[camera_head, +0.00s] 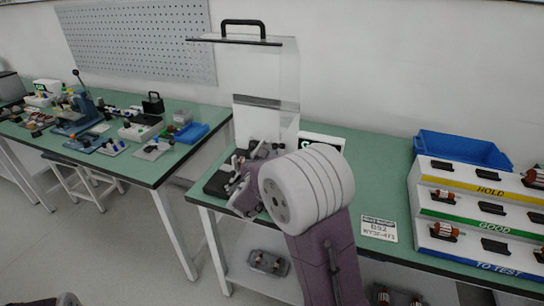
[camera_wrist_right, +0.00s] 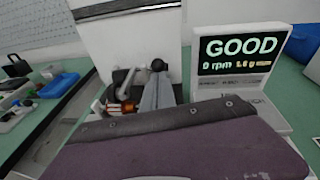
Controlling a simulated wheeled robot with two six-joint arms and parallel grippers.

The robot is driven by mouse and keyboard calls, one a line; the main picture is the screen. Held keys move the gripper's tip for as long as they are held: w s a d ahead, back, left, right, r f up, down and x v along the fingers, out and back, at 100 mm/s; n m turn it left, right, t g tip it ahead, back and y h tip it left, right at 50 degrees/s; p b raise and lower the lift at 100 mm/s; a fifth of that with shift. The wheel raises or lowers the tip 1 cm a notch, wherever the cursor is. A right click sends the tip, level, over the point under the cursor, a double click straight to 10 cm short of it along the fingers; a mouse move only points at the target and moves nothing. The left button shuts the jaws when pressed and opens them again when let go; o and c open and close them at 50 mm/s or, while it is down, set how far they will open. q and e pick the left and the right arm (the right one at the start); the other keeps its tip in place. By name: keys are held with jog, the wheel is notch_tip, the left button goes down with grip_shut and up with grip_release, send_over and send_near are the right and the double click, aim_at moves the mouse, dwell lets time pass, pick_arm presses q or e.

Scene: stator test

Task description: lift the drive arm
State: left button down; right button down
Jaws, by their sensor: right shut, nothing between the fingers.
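The test stand's dark base (camera_head: 218,184) is on the green bench, mostly hidden behind my right arm in the head view. My right gripper (camera_head: 238,188) is low at the stand, its fingers small and partly hidden. In the wrist view my right gripper (camera_wrist_right: 157,88) shows as shut, empty grey fingers. A black ball knob (camera_wrist_right: 158,65) appears right at the fingertips; I cannot tell whether they touch. A silver bent arm (camera_wrist_right: 126,84), possibly the drive arm, is just left of the fingers. A red and copper part (camera_wrist_right: 98,107) is at lower left. My left gripper is not visible.
The clear guard (camera_head: 270,75) with a black handle (camera_head: 244,28) stands raised above the stand. The display (camera_wrist_right: 240,50) reads GOOD, 0 rpm. A blue bin (camera_head: 462,148) and a labelled rack (camera_head: 480,215) stand to the right. Bench between is clear except a sign (camera_head: 379,229).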

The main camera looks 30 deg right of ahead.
aim_at(273, 145)
jog(key=r+p, duration=0.1)
jog(key=p, duration=0.1)
jog(key=r+p, duration=0.1)
jog(key=p, duration=0.1)
jog(key=r+g+y+p, duration=0.1)
jog(key=shift+w+d+r+p, duration=0.2)
jog(key=shift+w+d+p, duration=0.05)
jog(key=shift+d+p, duration=0.15)
jog(key=shift+w+d+r, duration=0.55)
jog(key=shift+r, duration=0.05)
